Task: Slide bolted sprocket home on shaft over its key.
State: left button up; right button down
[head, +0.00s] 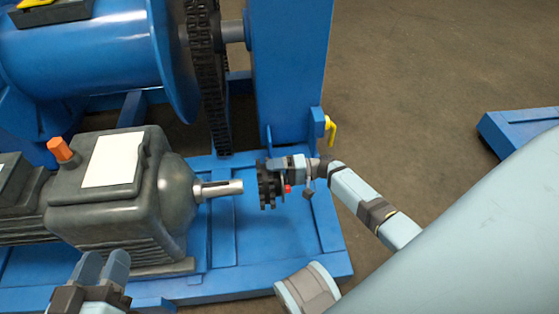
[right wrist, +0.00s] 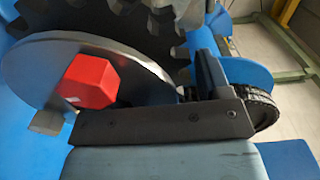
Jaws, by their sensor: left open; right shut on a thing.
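The dark toothed sprocket (head: 267,186) is held by my right gripper (head: 283,165), apart from the end of the motor shaft (head: 228,188). The silver shaft points right toward it; a dark line along its top may be the key. In the right wrist view, the sprocket's teeth (right wrist: 130,18) show behind a silver disc (right wrist: 35,75) with a red hex bolt head (right wrist: 90,80). The right gripper's dark finger (right wrist: 150,128) crosses below. My left gripper (head: 104,262) is open and empty, in front of the grey motor (head: 120,205).
The blue base frame (head: 230,235) lies under motor and shaft. A large chain wheel (head: 208,80) and blue post (head: 290,70) stand behind. A yellow handle (head: 330,130) sticks out beside the post. An orange knob (head: 61,149) tops the motor.

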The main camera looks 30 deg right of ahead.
aim_at(262, 172)
jog(key=shift+w+a+r, duration=0.35)
jog(key=shift+w+a, duration=0.25)
jog(key=shift+a, duration=0.25)
jog(key=shift+x, duration=0.8)
jog(key=shift+r+b, duration=0.1)
jog(key=shift+b, duration=0.45)
dwell(0.7)
